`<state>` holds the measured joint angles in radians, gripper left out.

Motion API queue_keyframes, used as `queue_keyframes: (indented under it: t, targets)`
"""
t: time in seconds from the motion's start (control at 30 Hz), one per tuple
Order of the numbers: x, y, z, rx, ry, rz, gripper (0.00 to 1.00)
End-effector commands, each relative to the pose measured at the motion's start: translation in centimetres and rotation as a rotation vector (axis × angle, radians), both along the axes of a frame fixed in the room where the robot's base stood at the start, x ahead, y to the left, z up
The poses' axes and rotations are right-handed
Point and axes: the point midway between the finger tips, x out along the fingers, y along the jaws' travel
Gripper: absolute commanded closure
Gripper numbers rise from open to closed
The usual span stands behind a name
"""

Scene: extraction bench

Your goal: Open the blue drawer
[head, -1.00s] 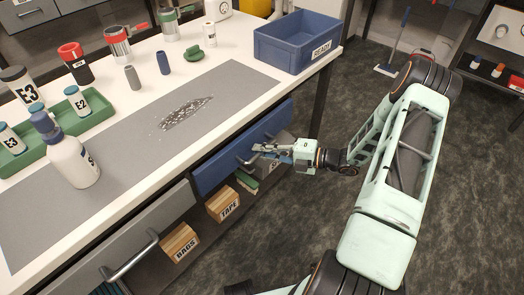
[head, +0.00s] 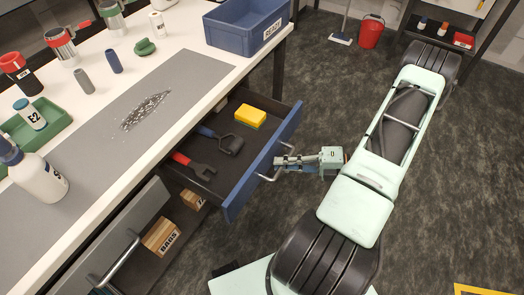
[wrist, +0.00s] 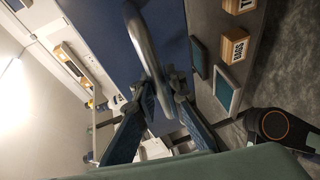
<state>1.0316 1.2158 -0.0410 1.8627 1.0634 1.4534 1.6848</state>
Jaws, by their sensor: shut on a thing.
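The blue drawer (head: 236,188) stands well out from the bench in the head view, with its inside showing. In it lie a yellow sponge (head: 250,116), a red wrench-like tool (head: 194,166) and a dark tool with a blue handle (head: 222,141). My gripper (head: 278,163) is at the drawer's metal handle (head: 268,174) and shut on it. In the wrist view the fingers close around the handle bar (wrist: 146,45), with the blue drawer front (wrist: 100,30) behind it. The exact finger contact is partly hidden.
A blue READY bin (head: 245,25) sits at the bench corner. A red bucket (head: 371,31) stands on the floor at the back.

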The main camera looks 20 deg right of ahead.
Motion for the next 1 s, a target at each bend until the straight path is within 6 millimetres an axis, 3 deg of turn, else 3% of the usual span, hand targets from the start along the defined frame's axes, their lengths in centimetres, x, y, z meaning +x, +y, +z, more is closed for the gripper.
queue_keyframes:
  t: [0.2, 0.4, 0.97, 1.0]
  targets:
    - [-3.7, -2.8, 0.0, 0.001, 0.0, -0.003, 1.0]
    - [-5.7, -4.2, 0.0, 0.0, -0.002, -0.002, 1.0]
    - [-6.6, -4.9, 0.0, -0.001, -0.002, -0.001, 1.0]
    - [-6.6, -4.9, 0.0, -0.001, -0.002, -0.001, 0.89]
